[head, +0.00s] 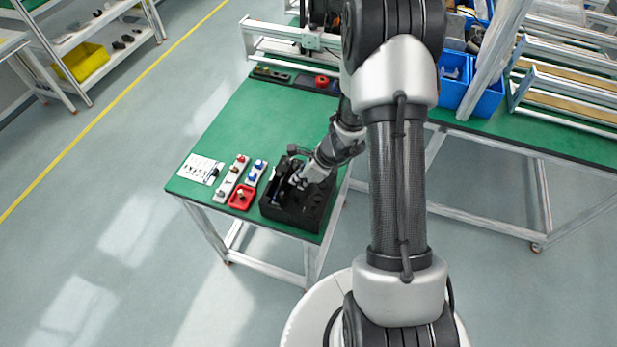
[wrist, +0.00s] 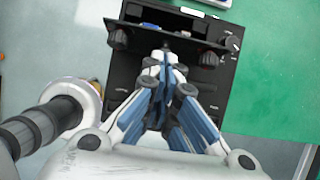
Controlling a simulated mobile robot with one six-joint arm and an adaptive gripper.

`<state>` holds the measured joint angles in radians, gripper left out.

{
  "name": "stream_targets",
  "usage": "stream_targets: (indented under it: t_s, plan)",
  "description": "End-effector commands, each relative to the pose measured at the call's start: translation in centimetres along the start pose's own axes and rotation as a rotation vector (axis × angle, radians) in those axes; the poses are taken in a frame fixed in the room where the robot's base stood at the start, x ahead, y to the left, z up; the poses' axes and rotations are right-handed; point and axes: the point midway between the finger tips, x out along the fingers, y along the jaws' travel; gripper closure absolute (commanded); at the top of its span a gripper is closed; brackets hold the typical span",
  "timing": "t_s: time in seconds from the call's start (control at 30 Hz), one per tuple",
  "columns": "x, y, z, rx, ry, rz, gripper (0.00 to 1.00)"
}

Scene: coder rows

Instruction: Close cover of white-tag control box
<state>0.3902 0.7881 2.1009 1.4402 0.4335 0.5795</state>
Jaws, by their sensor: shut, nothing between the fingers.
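The black control box (head: 284,213) sits on the green table near its front edge. In the wrist view the box (wrist: 208,92) has round knobs on its top and an open recess (wrist: 150,27) at its far end, with blue and white parts inside. A pale strip, possibly the white tag (wrist: 192,12), shows at the far rim. The head view shows my gripper (head: 298,181) low at the box.
Blue bins (head: 483,100) stand on another bench at right.

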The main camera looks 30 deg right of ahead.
Motion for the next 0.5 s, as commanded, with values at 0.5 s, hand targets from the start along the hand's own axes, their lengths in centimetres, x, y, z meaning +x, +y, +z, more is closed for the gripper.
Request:
stream_targets:
  t_s: [0.5]
  plan:
    - [0.1, 0.0, 2.1, 0.000, 0.210, 0.000, 1.00]
